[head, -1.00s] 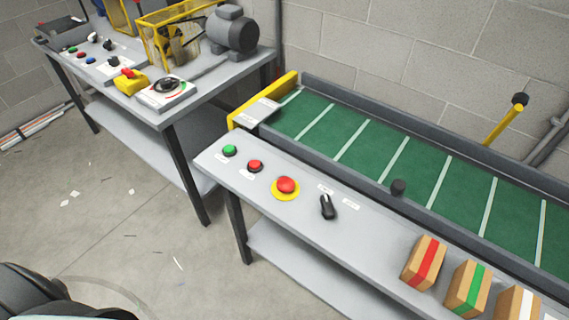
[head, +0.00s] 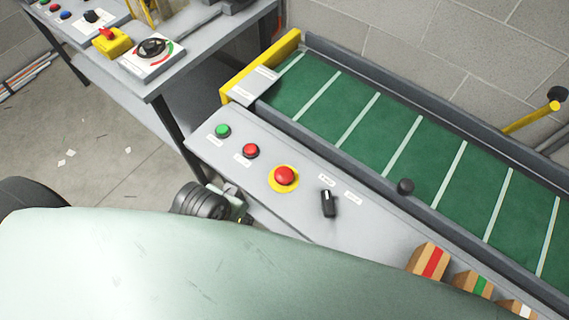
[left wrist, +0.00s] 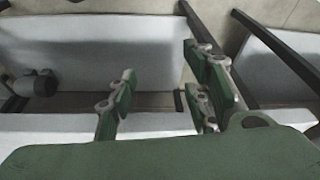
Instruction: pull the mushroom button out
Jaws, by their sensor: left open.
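The red mushroom button (head: 285,175) sits on a round yellow plate (head: 272,185) on the front panel of the grey conveyor bench. It stands between the small red button and the black selector switch. My left arm covers the bottom of the head view. A dark wrist part and a bit of my left gripper (head: 240,207) show just beyond it, at the bench's front edge, left of and below the button. In the left wrist view my left gripper (left wrist: 160,88) is open, with nothing between its green-padded fingers. The mushroom button cannot be made out there. My right gripper is not in view.
A green button (head: 223,131), a small red button (head: 250,151) and a black selector switch (head: 328,203) share the panel. The green conveyor belt (head: 385,125) runs behind. Boxes with coloured stripes (head: 428,262) stand at the right. Another bench (head: 190,50) is at the upper left.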

